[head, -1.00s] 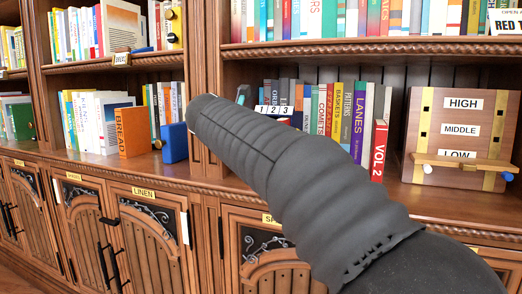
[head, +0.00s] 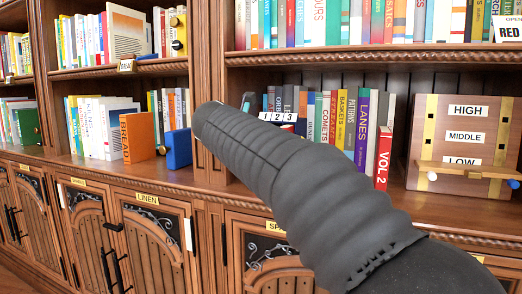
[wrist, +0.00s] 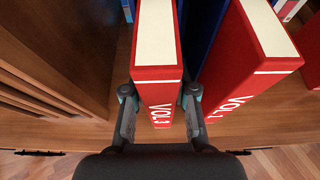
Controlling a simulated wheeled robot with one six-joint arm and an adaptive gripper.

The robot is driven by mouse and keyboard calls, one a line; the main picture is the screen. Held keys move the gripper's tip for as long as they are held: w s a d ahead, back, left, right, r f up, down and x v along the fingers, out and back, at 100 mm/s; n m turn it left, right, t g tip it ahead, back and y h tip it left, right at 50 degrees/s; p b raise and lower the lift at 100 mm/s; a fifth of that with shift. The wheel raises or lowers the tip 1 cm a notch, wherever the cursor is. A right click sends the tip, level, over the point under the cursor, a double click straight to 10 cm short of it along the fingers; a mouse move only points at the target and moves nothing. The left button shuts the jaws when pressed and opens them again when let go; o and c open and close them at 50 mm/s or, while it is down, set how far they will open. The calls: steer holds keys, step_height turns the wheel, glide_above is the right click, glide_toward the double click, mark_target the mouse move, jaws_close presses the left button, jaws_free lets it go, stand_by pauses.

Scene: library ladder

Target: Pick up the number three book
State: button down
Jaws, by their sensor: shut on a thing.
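In the wrist view a red book (wrist: 156,85) marked VOL 3 on its spine stands between my fingers. My gripper (wrist: 158,108) is shut on it, one finger along each side near the spine. In the head view my arm hides the held book and most of my gripper. A red VOL 2 book (head: 382,156) stands on the shelf right of my arm.
A 1 2 3 label (head: 277,117) shows behind my arm. A wooden HIGH, MIDDLE, LOW board (head: 460,145) stands at right. In the wrist view a wooden panel (wrist: 65,50) stands close at left.

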steer(key=s+a, duration=0.3)
steer(key=s, duration=0.5)
steer(key=s+a, duration=0.3)
steer(key=s, duration=0.5)
steer(key=shift+s+b, duration=0.3)
steer(key=shift+s, duration=0.1)
steer(key=shift+s+a, duration=0.1)
steer(key=shift+s, duration=0.05)
steer(key=s+a+p, duration=0.1)
steer(key=s+a, duration=0.2)
steer(key=s, duration=0.5)
steer(key=shift+p, duration=0.3)
stand_by(1.2)
